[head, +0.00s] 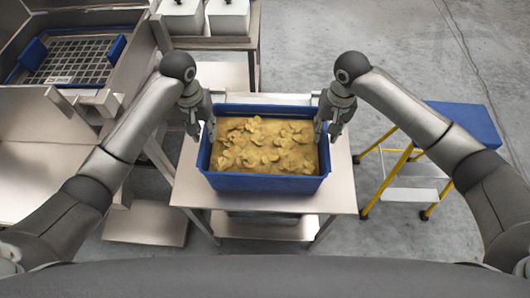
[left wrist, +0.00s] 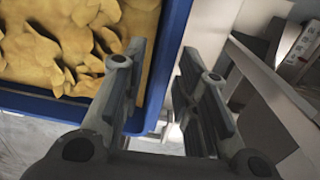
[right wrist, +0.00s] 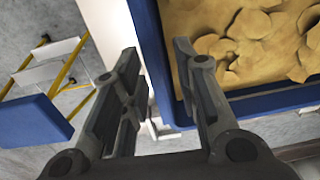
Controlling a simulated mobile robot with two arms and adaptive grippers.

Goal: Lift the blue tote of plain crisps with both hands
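The blue tote (head: 265,184) stands upright on a steel table, filled with yellow plain crisps (head: 264,147). My left gripper (head: 202,132) is open at the tote's left side wall. In the left wrist view (left wrist: 163,58) its fingers are apart, one over the crisps side and one outside, with the blue wall (left wrist: 178,30) between them. My right gripper (head: 326,134) is open at the right side wall. In the right wrist view (right wrist: 156,58) its fingers likewise lie either side of the blue wall (right wrist: 148,35). I cannot tell whether any finger touches the tote.
The steel table (head: 240,202) has bare top around the tote. A blue-topped step stool with yellow legs (head: 378,190) stands at right. A steel machine with a grid (head: 75,62) is at left, and white bins (head: 228,18) stand behind. Grey floor is open at upper right.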

